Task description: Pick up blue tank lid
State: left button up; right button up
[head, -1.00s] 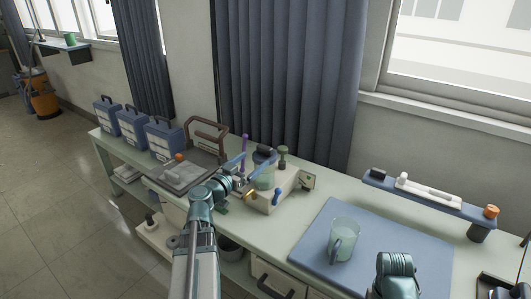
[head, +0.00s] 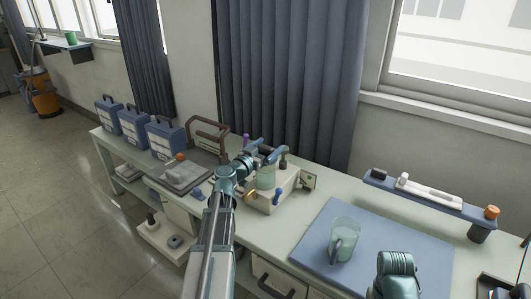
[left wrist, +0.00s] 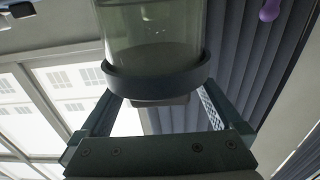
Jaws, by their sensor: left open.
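The tank (head: 265,180) is a clear greenish cylinder on a cream machine body (head: 283,197). Its lid is mostly hidden behind my left gripper (head: 264,153) in the head view. In the left wrist view, which looks upside down, the dark blue lid (left wrist: 158,82) caps the clear tank (left wrist: 152,35). My left gripper (left wrist: 156,100) is open, with one finger on each side of the lid. I cannot tell whether the fingers touch it. The fingers of my right gripper are not visible; only part of my right arm shows at the lower right.
Three blue cases (head: 133,128) and a grey flat appliance (head: 183,174) stand left on the long table. A glass mug (head: 343,240) is on the blue mat (head: 395,237) at right. A raised shelf (head: 425,200) holds small items. A curtain (head: 290,80) hangs close behind the machine.

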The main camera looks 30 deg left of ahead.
pick_arm(q)
jog(key=shift+w, duration=0.8)
jog(key=shift+s, duration=0.1)
jog(key=shift+c, duration=0.2)
jog(key=c, duration=1.3)
jog(key=shift+o, duration=0.2)
jog(key=shift+r, duration=0.1)
